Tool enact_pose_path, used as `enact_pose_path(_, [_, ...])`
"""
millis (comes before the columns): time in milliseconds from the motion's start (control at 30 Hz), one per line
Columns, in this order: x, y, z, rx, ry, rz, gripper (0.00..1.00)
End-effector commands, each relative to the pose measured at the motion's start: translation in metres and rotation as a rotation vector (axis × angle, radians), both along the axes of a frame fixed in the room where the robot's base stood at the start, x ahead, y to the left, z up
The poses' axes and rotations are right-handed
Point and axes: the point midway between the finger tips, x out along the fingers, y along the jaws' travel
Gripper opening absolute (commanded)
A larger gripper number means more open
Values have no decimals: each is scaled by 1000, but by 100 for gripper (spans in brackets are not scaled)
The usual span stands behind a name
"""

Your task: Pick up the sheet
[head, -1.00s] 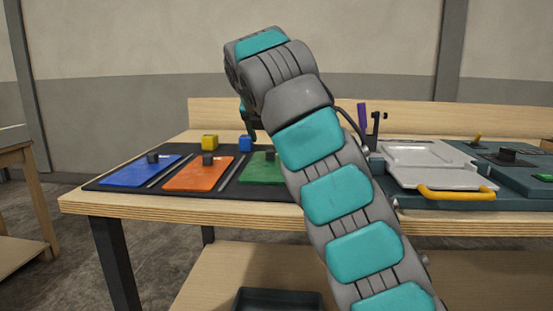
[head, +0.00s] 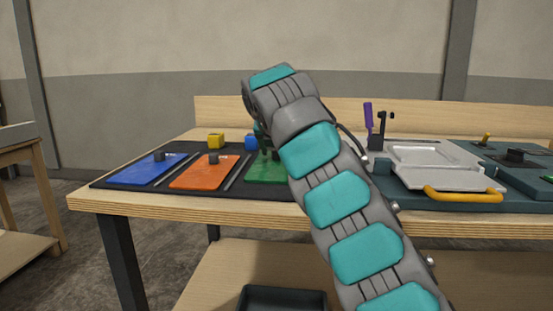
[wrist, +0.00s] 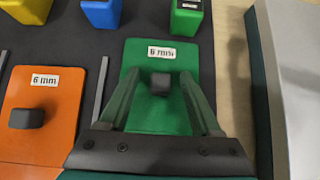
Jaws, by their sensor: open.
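Three flat sheets, each with a dark knob, lie on the black mat (head: 108,179) on the table: a blue sheet (head: 137,174), an orange sheet (head: 200,178) and a green sheet (head: 263,175). In the wrist view the green sheet (wrist: 150,60) bears a "6 mm" label, and the orange sheet (wrist: 53,140) bears one too. My gripper (wrist: 161,78) is open above the green sheet, with its two green fingers on either side of the dark knob (wrist: 161,84). I cannot tell whether the fingers touch the sheet. My arm hides part of the green sheet in the head view.
A yellow block (head: 216,141) and a blue block (head: 251,143) stand behind the sheets; a green block (wrist: 187,15) shows in the wrist view. Thin grey strips lie between the sheets. A console with a pale tray (head: 436,166) and yellow handle (head: 464,196) stands right.

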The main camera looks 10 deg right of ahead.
Motion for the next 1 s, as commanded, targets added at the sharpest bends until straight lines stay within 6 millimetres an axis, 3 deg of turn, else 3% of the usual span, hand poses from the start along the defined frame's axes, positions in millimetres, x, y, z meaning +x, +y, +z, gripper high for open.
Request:
enact_pose_path(133, [0, 0, 0, 1, 1, -1, 63])
enact_pose_path(700, [0, -1, 0, 1, 2, -2, 0])
enact_pose_path(1000, [0, -1, 0, 1, 2, -2, 0])
